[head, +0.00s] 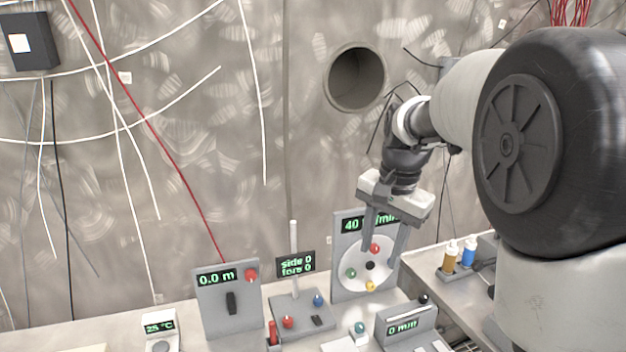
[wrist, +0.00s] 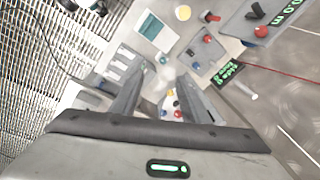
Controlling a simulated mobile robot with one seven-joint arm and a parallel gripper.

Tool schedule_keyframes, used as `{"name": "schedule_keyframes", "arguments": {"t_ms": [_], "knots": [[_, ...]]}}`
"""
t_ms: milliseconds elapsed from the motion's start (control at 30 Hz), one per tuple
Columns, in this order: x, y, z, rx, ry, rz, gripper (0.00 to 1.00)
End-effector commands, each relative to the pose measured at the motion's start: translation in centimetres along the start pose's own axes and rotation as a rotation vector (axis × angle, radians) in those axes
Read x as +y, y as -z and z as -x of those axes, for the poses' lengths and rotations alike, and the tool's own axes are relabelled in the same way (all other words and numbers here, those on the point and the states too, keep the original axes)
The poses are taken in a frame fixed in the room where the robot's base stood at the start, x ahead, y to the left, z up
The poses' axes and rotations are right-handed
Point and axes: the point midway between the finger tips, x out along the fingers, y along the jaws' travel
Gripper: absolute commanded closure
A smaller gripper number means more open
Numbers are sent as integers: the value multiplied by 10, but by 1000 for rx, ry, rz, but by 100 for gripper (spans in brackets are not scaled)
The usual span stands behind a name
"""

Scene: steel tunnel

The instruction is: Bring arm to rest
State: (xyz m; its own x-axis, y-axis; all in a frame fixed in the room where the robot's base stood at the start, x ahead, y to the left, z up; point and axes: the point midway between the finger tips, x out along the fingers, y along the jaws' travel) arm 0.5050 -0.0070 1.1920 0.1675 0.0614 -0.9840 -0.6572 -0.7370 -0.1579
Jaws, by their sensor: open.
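My arm reaches in from the right in the head view, bent downward. My gripper (head: 384,246) hangs over the bench, in front of the dial panel (head: 340,283) with the "40 /min" display. Its two fingers are spread apart with nothing seen between them. The fingers partly cover the white dial and the display. In the wrist view my gripper (wrist: 155,103) also shows open, with the small coloured knobs of the dial between and below its fingers. I cannot tell whether a finger touches the panel.
On the bench stand a "0.0 m" panel (head: 228,307), a joystick box (head: 295,310) with a tall white stick, and a "0 mm" box (head: 405,328). Cables hang along the wall, which has a round hole (head: 356,78).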

Motion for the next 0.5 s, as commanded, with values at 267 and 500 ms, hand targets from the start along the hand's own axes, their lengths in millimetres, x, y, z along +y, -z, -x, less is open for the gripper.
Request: {"name": "schedule_keyframes", "arguments": {"t_ms": [267,500], "knots": [[69,-92,94,144,90,370,58],[121,-154,108,279,82,642,58]]}}
